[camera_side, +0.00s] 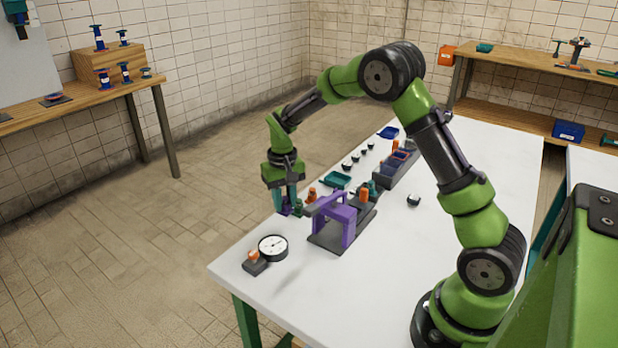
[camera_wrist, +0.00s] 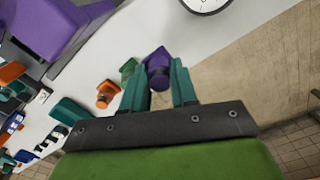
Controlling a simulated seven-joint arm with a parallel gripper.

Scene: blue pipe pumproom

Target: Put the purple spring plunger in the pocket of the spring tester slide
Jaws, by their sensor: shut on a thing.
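My gripper (camera_side: 286,206) is at the far left edge of the white table, its two teal fingers pointing down. In the wrist view my gripper (camera_wrist: 159,72) is shut on the purple spring plunger (camera_wrist: 158,62), which sits between the fingers with its wider end outward. In the side view the plunger (camera_side: 285,210) is small and partly hidden by the fingers. The spring tester, a purple frame (camera_side: 348,226) on a dark base (camera_side: 326,238), stands to the right of my gripper. I cannot make out the slide's pocket in either view.
Orange (camera_wrist: 107,94) and green (camera_wrist: 129,69) plungers stand close beside the held one. A round dial (camera_side: 273,247) and a small dark block (camera_side: 255,266) are in front. A teal tray (camera_side: 337,180), several small dark pieces and a grey rack (camera_side: 395,172) lie behind.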

